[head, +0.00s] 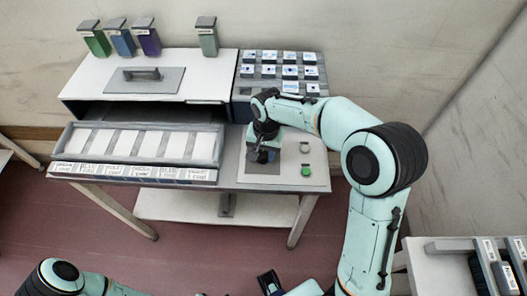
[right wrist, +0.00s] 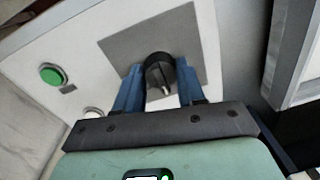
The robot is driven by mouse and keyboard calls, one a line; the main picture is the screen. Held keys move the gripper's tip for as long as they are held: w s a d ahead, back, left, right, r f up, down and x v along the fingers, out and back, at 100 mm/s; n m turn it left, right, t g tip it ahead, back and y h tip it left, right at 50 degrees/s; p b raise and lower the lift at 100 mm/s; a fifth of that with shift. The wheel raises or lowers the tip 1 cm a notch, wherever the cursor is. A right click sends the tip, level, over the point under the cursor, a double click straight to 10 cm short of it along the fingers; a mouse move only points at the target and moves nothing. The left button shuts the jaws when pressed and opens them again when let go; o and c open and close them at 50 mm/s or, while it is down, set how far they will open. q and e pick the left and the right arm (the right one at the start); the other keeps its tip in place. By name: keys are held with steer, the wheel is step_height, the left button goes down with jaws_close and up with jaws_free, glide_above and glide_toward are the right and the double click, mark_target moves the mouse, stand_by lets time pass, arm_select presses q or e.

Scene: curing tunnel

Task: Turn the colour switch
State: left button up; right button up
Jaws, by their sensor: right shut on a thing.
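The colour switch is a dark round knob (right wrist: 160,75) with a pale mark, standing on a grey square plate (right wrist: 205,30) on the table's top. My right gripper (head: 262,155) reaches down over that plate in the head view and hides most of the knob there. In the right wrist view its blue fingers (right wrist: 157,92) stand on both sides of the knob, shut on it. My left arm shows at the bottom left of the head view. Dark parts at the bottom edge may be its gripper, but its jaws cannot be made out.
A green button (head: 306,171) and a pale button (head: 304,147) sit right of the plate. A labelled tray (head: 60,142) of white cards lies left. Behind stand a white cabinet (head: 205,65), coloured bottles (head: 122,42) and a rack of small blocks (head: 243,92).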

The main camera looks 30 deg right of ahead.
mark_target(266, 156)
stand_by(0.3)
steer(key=o, duration=1)
steer(key=shift+o, duration=0.2)
arm_select(q)
steer(key=shift+w+r+p, duration=0.25)
steer(key=shift+r+p, duration=0.2)
steer(key=shift+r, duration=0.05)
steer(key=shift+w+r+p, duration=0.25)
steer(key=shift+r+p, duration=0.2)
steer(key=shift+r, duration=0.05)
arm_select(e)
step_height(266, 156, up, 13)
steer(key=shift+s+d+r, duration=0.2)
steer(key=shift+s+d, duration=0.05)
